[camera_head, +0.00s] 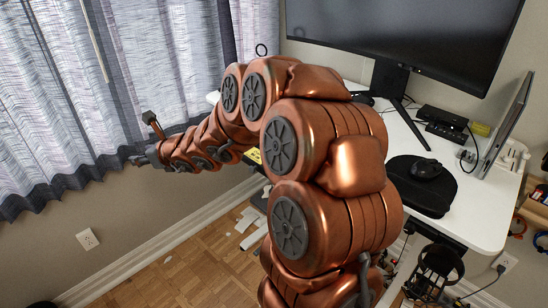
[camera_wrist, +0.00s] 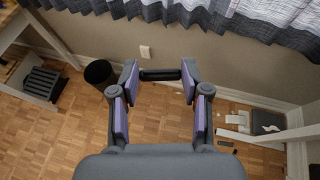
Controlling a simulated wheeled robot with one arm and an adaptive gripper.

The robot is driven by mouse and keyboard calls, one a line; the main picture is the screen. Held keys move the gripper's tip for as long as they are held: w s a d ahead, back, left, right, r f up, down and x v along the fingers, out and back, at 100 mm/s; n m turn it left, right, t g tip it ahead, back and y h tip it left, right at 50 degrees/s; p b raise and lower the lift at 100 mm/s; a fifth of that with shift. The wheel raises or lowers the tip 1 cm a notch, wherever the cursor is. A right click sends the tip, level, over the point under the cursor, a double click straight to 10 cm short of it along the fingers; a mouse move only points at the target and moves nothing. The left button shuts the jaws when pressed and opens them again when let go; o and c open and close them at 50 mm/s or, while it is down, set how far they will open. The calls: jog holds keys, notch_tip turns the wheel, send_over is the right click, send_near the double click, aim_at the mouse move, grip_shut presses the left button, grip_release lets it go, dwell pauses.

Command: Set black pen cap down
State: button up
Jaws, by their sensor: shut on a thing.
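My gripper (camera_wrist: 161,76) shows in the wrist view with its two purple-padded fingers shut on the black pen cap (camera_wrist: 160,74). The cap is a short dark cylinder lying crosswise between the two fingertips, held in the air above the wooden floor and near the wall. In the head view, my gripper (camera_head: 140,159) is at the left, in front of the curtains, with my arm stretched away from the desk. I cannot make out the cap in the head view.
The white desk (camera_head: 485,190) is at the right, with a monitor (camera_head: 420,35), a mouse (camera_head: 426,168) on a black pad and a leaning screen. My arm hides part of the desk. A black bin (camera_wrist: 98,73) and loose items (camera_wrist: 240,121) stand or lie on the floor.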

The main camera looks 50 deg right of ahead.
jog(key=s+d+f+m+h, duration=0.15)
jog(key=s+d, duration=0.25)
jog(key=d, duration=0.5)
jog(key=s+d+f+h, duration=0.15)
jog(key=s+d, duration=0.25)
jog(key=d, duration=0.4)
jog(key=shift+m+t+h, duration=0.3)
jog(key=shift+m, duration=0.65)
jog(key=s+d, duration=0.4)
jog(key=s+d+f+p, duration=0.1)
jog(key=s+d, duration=0.3)
jog(key=s, duration=0.1)
jog(key=s+d+f, duration=0.1)
jog(key=s+d, duration=0.2)
jog(key=s, duration=0.2)
jog(key=shift+s+d+f+p, duration=0.15)
jog(key=shift+d+f+p, duration=0.05)
jog(key=shift+d+p, duration=0.2)
jog(key=p, duration=0.4)
send_over(257, 151)
jog(key=shift+d+f, duration=0.1)
jog(key=shift+f, duration=0.6)
jog(key=shift+f+p, duration=0.85)
jog(key=shift+f, duration=1)
jog(key=o, duration=0.4)
